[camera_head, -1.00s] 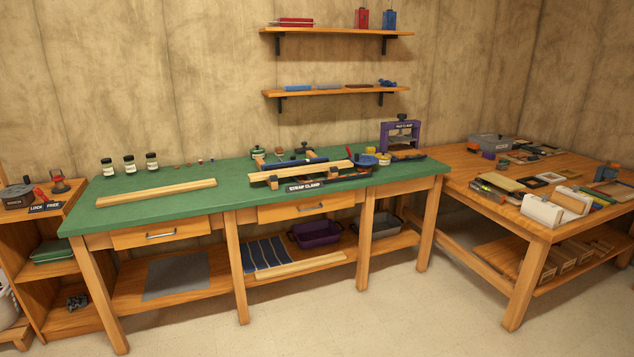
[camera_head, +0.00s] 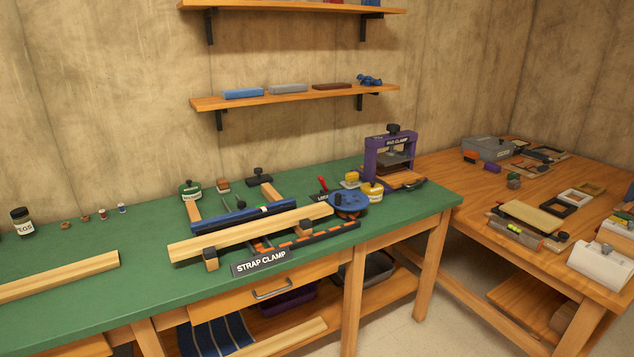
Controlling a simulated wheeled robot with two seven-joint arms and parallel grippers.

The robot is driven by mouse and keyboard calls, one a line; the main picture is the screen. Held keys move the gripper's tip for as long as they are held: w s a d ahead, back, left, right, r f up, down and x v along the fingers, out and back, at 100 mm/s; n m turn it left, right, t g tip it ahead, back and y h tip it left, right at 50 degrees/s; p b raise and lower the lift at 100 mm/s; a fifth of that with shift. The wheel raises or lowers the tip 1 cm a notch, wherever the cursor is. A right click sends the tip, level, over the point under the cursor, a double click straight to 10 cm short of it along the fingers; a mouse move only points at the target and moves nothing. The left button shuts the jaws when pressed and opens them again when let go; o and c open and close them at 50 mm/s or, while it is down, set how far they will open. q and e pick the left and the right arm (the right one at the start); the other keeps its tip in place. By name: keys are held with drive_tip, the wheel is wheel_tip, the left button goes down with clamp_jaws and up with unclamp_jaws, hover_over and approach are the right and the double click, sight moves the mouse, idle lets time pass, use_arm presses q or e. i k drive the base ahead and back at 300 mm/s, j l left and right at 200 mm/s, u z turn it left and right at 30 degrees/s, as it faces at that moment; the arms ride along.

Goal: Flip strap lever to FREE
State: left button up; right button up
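The strap clamp stands on the green bench, with its black STRAP CLAMP label (camera_head: 261,263) at the front edge. A blue bar (camera_head: 243,216) and a long wooden strip (camera_head: 250,232) lie across it. An orange-and-black strap (camera_head: 305,239) runs along its front right. A round blue drum (camera_head: 347,203) sits at its right end. A small red-handled lever (camera_head: 323,184) stands behind the drum, beside a dark label that is partly hidden; I cannot read its position for certain. Neither of my grippers is in view.
A purple pad clamp (camera_head: 390,158) stands at the bench's right end. A yellow-labelled jar (camera_head: 372,191) is close to the drum. A loose wooden strip (camera_head: 58,276) lies at left on the green bench top (camera_head: 130,298). Another wooden table (camera_head: 450,171) adjoins at right.

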sight(322, 180)
drive_tip(key=i+j+u, duration=0.4)
drive_tip(key=i, duration=0.5)
drive_tip(key=i+u, duration=0.45)
drive_tip(key=i, duration=0.5)
